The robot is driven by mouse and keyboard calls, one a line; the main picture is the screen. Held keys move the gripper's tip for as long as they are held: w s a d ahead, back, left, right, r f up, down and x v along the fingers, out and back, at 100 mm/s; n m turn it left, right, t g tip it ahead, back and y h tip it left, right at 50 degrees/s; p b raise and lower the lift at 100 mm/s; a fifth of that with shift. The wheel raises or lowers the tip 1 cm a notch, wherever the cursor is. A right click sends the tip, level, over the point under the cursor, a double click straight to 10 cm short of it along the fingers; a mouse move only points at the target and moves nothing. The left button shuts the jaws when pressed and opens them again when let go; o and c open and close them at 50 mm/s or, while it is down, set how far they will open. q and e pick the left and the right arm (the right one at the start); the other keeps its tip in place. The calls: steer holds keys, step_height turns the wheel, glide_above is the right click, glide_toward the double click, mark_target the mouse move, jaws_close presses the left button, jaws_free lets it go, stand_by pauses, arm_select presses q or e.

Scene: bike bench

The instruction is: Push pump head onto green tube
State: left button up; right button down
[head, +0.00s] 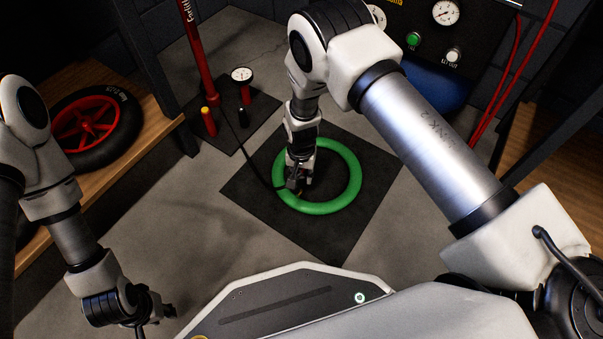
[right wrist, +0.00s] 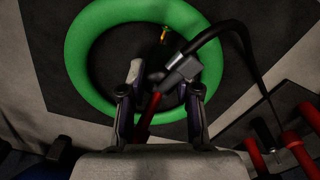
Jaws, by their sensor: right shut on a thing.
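The green tube (head: 345,189) lies flat as a ring on a dark mat (head: 375,215) on the floor; it also fills the upper part of the right wrist view (right wrist: 90,75). A small brass-coloured valve (right wrist: 164,34) shows at the tube's inner edge. My right gripper (head: 298,184) is over the ring's left part, shut on the pump head (right wrist: 182,72), a dark and grey piece with a black hose. The head lies near the valve and appears apart from it; exact contact is hidden. My left gripper (head: 165,310) is low at the left, away from the tube; its fingers are unclear.
A red floor pump (head: 194,45) with a gauge (head: 242,74) stands behind left on a dark base. A wheel (head: 92,128) lies on a wooden shelf at left. A compressor panel (head: 420,25) stands at the back right. Floor left of the mat is clear.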

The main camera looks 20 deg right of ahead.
steer(key=shift+f+b, duration=0.3)
steer(key=shift+f, duration=0.15)
steer(key=c, duration=0.7)
jaws_free()
steer(key=shift+c, duration=0.2)
steer(key=shift+r, duration=0.1)
step_height(320, 180, up, 12)
steer(key=shift+f, duration=0.1)
